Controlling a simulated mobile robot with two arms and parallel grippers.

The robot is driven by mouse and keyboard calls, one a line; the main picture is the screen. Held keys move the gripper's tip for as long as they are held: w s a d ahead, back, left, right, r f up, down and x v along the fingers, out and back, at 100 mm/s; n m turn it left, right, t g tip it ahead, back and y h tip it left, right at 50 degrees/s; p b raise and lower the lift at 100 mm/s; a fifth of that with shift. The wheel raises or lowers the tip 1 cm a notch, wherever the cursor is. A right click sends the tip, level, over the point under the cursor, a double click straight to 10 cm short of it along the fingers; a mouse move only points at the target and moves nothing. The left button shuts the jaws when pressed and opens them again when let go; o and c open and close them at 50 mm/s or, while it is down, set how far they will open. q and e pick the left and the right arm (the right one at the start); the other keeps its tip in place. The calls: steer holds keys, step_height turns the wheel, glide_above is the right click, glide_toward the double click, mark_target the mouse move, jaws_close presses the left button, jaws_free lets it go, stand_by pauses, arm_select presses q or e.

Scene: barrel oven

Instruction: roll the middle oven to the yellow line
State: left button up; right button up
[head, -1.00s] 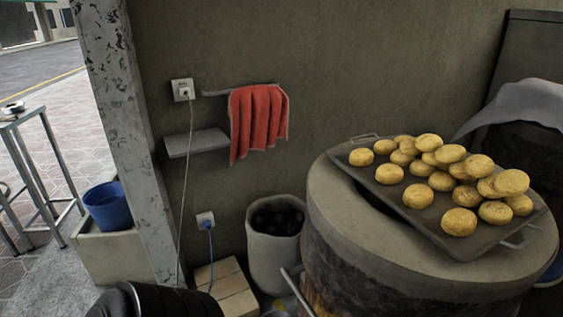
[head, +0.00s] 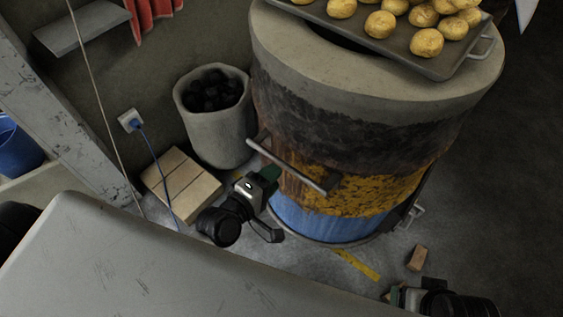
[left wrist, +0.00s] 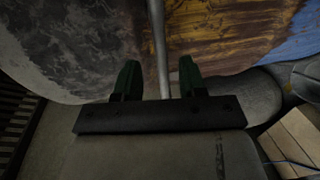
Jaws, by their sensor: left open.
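The barrel oven (head: 345,115) stands upright on the floor, with a concrete top, a dark and orange worn middle and a blue base. A metal bar handle (head: 316,178) sticks out on its near side. My left gripper (head: 270,174) is at this handle, low in front of the oven. In the left wrist view its green fingers (left wrist: 159,80) are open, with the bar (left wrist: 160,45) between them. A yellow line (head: 357,265) shows on the floor near the oven's base. My right gripper (head: 396,295) is partly in view at the bottom edge; its jaw state is unclear.
A tray (head: 445,67) of round buns rests on the oven top. A grey bin (head: 218,135) of dark lumps stands left of the oven, beside a tan block stack (head: 182,187). A loose brick (head: 417,257) lies right of the line. The right floor looks clear.

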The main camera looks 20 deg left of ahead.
mark_target(284, 167)
arm_select(q)
steer(key=b+x, duration=0.1)
steer(key=x, duration=0.5)
steer(key=shift+a, duration=0.1)
steer(key=shift+c, duration=0.4)
jaws_close()
